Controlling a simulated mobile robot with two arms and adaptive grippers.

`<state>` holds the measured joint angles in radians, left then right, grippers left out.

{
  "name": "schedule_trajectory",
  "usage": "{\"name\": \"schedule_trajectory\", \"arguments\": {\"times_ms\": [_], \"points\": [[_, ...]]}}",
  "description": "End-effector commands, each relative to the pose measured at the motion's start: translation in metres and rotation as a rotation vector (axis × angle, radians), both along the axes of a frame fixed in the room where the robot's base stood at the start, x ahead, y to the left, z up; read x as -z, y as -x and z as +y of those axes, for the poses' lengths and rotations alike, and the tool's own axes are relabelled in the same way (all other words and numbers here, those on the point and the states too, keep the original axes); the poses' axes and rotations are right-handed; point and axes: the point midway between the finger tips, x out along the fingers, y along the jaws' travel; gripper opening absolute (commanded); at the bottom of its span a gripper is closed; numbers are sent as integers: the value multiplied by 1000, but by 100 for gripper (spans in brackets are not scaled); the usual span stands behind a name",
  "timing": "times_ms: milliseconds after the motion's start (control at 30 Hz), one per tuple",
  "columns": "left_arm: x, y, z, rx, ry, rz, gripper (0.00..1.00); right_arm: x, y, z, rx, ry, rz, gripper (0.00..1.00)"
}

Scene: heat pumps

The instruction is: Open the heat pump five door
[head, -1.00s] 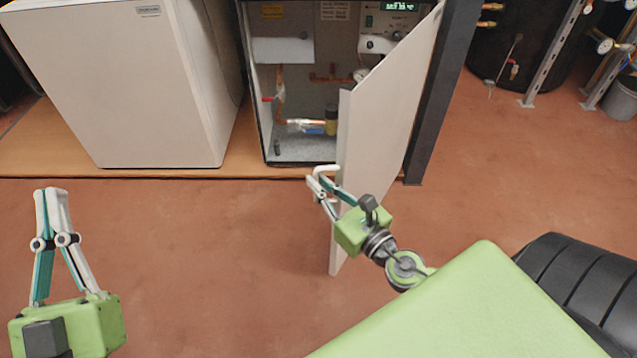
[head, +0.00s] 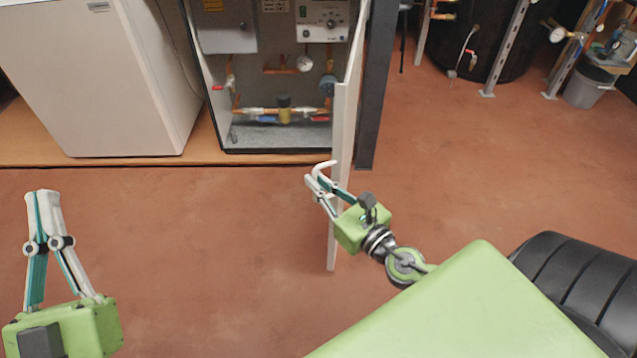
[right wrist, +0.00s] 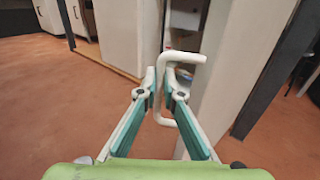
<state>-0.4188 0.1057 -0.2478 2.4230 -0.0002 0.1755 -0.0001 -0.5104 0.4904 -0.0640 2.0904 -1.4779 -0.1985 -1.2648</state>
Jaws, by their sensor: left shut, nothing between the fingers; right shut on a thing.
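The heat pump cabinet (head: 222,92) stands at the upper middle of the head view with its inside of pipes, valves and gauge showing. Its white door (head: 337,235) stands swung out toward me and shows nearly edge-on. My right gripper (head: 317,180) is shut on the door's white handle (head: 325,165). In the right wrist view the fingers (right wrist: 167,90) close on the bent handle (right wrist: 185,57), and the door panel (right wrist: 235,75) stands just right of it. My left gripper (head: 42,195) is shut and empty over the floor at the left.
A closed white heat pump (head: 100,80) stands left of the open cabinet. A dark post (head: 374,90) stands right of it. A black tank (head: 470,40) and a grey bucket (head: 588,88) are farther right. The red floor (head: 200,250) is clear in front.

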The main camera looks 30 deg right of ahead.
Motion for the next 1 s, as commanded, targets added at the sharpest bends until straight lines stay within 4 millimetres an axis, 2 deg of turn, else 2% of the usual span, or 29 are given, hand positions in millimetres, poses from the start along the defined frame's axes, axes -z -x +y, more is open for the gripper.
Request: {"name": "schedule_trajectory", "arguments": {"times_ms": [33,500,533,1000], "points": [[0,0,0,0,0,0,0,-4,-3,-10,23,6,-12,0],[0,0,0,-1,-1,1,0,-4,-4,-11,23,6,-11,0],[0,0,0,-1,-1,1,0,-4,-4,-11,23,6,-11,14],[-2,0,0,-1,0,-3,0,-2,-2,-7,15,3,-6,14]]}}
